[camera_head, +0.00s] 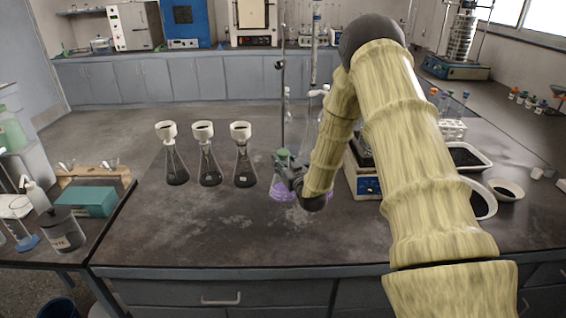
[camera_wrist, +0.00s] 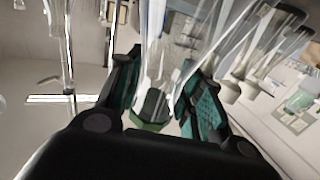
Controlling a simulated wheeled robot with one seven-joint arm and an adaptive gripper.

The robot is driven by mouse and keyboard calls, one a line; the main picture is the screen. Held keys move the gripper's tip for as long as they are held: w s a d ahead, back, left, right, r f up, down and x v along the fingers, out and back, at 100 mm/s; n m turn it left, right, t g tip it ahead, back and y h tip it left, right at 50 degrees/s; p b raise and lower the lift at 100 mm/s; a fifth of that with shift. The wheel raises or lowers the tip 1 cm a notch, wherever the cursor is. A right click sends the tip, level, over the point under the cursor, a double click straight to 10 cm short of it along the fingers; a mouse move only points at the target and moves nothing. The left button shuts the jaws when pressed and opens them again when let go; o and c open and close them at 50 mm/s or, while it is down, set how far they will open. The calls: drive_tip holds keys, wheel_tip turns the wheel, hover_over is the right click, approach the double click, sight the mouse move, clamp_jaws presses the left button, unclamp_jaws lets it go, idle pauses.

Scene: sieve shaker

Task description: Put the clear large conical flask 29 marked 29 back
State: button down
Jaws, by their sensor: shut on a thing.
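My gripper (camera_head: 290,172) is at the middle of the bench, low over the dark top. In the wrist view my gripper (camera_wrist: 165,100), with its green-padded fingers, is shut on a clear glass vessel (camera_wrist: 152,60), which I take to be the clear large conical flask 29. A dark green piece shows at the near end of the glass, between the fingers. No mark 29 is readable. Glassware with purple contents (camera_head: 283,191) shows right at my gripper in the head view. My gripper and arm hide part of this spot, so I cannot tell whether the held flask touches the bench.
Several conical flasks with white funnels (camera_head: 206,165) stand left of my gripper. A retort stand rod (camera_head: 282,100) rises just behind it. A balance (camera_head: 366,186) stands to the right, partly behind my arm. Dishes of dark grains (camera_head: 503,190) lie farther right. The front left bench is clear.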

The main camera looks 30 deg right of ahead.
drive_tip(key=shift+f, duration=0.15)
drive_tip(key=c, duration=0.9)
unclamp_jaws()
drive_tip(key=shift+r, duration=0.2)
drive_tip(key=shift+s+f, duration=0.15)
drive_tip(key=shift+s, duration=0.15)
drive_tip(key=s+b, duration=0.1)
drive_tip(key=s, duration=0.2)
drive_tip(key=s+a+b, duration=0.1)
drive_tip(key=s, duration=0.3)
drive_tip(key=s+a+b, duration=0.1)
drive_tip(key=s, duration=0.3)
drive_tip(key=shift+s, duration=0.15)
